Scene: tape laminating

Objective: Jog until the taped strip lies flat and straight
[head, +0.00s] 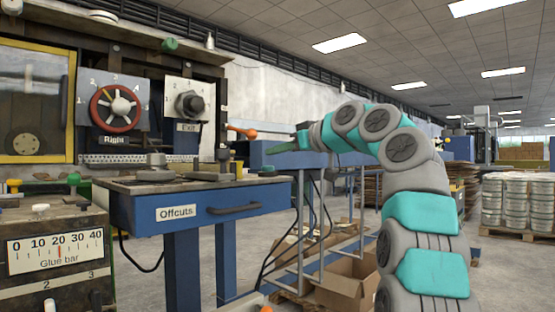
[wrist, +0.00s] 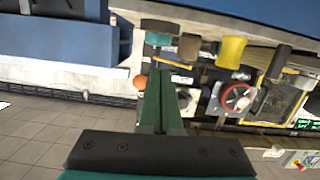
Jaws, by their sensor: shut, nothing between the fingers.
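I cannot make out a taped strip in either view. The laminating machine carries a red handwheel marked Right (head: 115,107) and a dark knob marked Exit (head: 189,104). An orange-handled lever (head: 243,131) sticks out at the machine's right side. My gripper (head: 268,151) points left, just right of and below that lever in the picture, with nothing in it. In the wrist view my green gripper fingers (wrist: 158,75) are together and empty. The red handwheel (wrist: 237,98) is to their right there, and an orange knob (wrist: 140,82) shows close to their left.
A blue table with an Offcuts drawer (head: 245,196) stands in front of the machine. A Glue bar scale (head: 57,250) is at lower left. An open cardboard box (head: 347,280) lies on the floor under my arm. Stacked drums (head: 507,205) stand far right.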

